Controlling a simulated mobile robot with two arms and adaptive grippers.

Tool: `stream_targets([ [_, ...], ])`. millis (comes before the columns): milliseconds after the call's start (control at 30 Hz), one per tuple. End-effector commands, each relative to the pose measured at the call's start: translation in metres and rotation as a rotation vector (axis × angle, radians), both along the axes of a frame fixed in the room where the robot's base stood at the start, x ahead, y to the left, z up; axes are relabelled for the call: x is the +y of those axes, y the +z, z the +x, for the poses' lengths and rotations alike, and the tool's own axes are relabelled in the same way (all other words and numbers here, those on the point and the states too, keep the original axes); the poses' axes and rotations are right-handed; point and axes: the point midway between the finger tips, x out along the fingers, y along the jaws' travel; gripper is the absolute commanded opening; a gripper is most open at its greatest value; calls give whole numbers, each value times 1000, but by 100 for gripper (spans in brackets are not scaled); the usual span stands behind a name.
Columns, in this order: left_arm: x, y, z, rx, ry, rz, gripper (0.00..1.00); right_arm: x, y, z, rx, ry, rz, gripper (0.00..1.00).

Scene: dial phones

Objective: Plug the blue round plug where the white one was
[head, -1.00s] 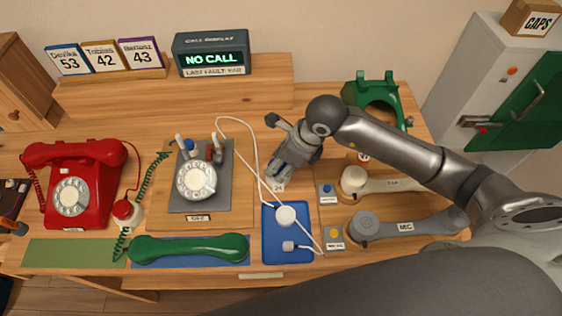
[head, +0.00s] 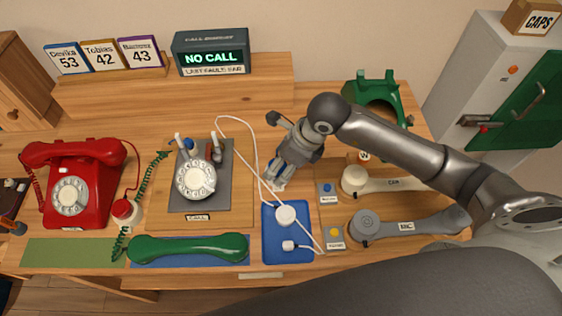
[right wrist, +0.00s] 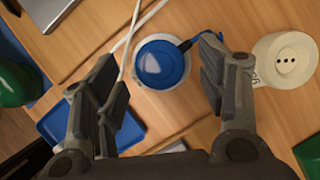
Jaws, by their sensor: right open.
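The blue round plug (right wrist: 162,63) is in the right wrist view, above a white round base whose rim shows around it. I cannot tell whether it is fully seated. A white round plug (head: 286,216) lies on the blue tray (head: 271,252). My left gripper is not in view.
White cords (head: 257,150) run past the gripper to the tray. A grey dial phone (head: 196,181) and green handset (head: 190,248) are left. Grey (head: 410,226) and cream (head: 390,183) handsets are right. A green cradle (head: 375,95) stands behind.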

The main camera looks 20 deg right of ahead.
Motion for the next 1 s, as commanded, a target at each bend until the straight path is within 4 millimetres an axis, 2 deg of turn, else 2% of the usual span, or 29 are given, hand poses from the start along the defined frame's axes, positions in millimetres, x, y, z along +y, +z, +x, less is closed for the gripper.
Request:
stream_targets([
  [300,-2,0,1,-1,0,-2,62,-19,60,-15,-7,0,-2,66],
  [500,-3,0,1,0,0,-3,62,-29,91,-23,-5,0,-1,66],
  [700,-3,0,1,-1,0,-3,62,-33,104,-28,-3,0,-1,66],
  [1000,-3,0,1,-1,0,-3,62,-33,104,-28,-2,0,-1,66],
])
